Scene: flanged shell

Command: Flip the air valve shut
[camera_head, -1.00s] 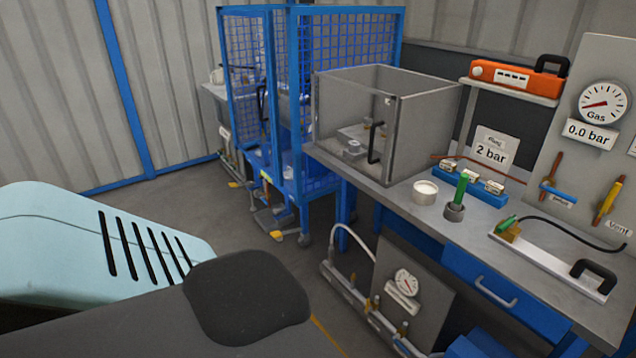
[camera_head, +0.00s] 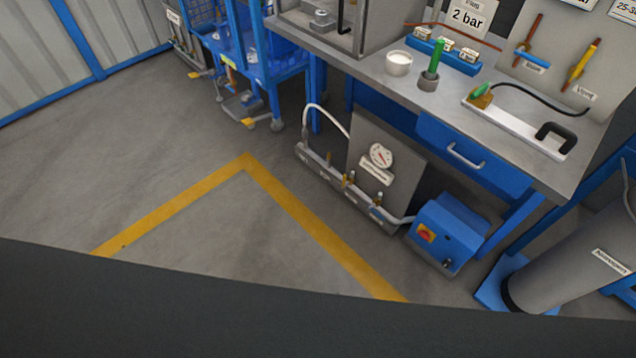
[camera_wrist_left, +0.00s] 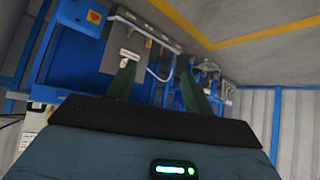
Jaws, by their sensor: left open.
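A low pipe manifold (camera_head: 335,180) with several small valves runs in front of a grey gauge panel (camera_head: 395,160) under the bench. The panel also shows in the left wrist view (camera_wrist_left: 124,48). There my left gripper (camera_wrist_left: 158,72) is open and empty, its two green fingers spread towards the panel and pipe and apart from them. My left gripper is not visible in the head view. My right gripper is in neither view.
A blue box with a red switch (camera_head: 443,234) stands right of the manifold. The workbench (camera_head: 545,165) overhangs, with inlet and vent handles on its backboard (camera_head: 560,85). Floor with a yellow line (camera_head: 300,213) is clear in front.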

